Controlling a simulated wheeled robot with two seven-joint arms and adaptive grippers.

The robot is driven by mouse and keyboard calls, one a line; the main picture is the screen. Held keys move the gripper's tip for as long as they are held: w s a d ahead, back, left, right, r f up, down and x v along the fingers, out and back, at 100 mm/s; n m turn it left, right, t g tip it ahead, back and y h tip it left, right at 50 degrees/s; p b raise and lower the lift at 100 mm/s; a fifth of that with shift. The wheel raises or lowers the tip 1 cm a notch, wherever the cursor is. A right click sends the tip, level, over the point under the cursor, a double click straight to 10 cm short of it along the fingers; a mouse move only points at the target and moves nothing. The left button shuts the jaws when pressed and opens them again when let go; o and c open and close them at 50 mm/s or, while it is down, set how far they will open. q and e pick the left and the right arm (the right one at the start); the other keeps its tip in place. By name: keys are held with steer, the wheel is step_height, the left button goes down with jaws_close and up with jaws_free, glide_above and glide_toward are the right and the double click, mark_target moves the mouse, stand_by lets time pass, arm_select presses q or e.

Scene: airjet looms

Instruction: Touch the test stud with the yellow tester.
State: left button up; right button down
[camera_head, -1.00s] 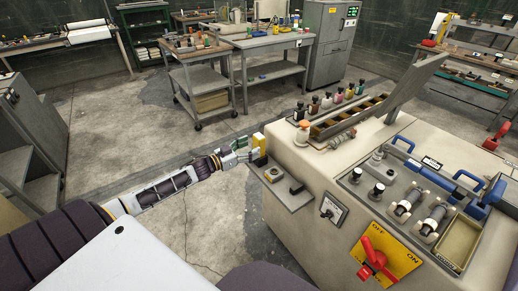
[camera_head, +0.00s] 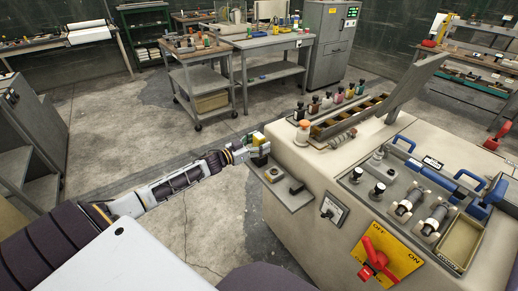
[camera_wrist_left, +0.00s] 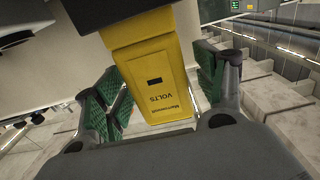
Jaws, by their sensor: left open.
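The yellow tester (camera_head: 259,138) stands upright at the outer end of a small grey shelf (camera_head: 290,203) on the machine's left side. A dark block (camera_head: 260,160) is at its lower end. My left gripper (camera_head: 254,147) is open around the tester. In the left wrist view the tester (camera_wrist_left: 158,70), marked "VOLTS", lies between the green-padded fingers (camera_wrist_left: 160,85), with a visible gap at the right finger. A round fitting (camera_head: 272,175) and a dark block (camera_head: 296,187) are on the shelf; I cannot tell which thing is the test stud. My right gripper is not in view.
The beige machine (camera_head: 300,235) fills the right, with a red switch (camera_head: 375,258) on a yellow plate and blue handles (camera_head: 403,143). Several small bottles (camera_head: 328,100) stand along its top. The floor left of the shelf is clear.

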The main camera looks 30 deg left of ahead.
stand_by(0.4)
arm_select(q)
steer(key=c, duration=1.3)
steer(key=shift+o, duration=0.2)
steer(key=shift+r, duration=0.1)
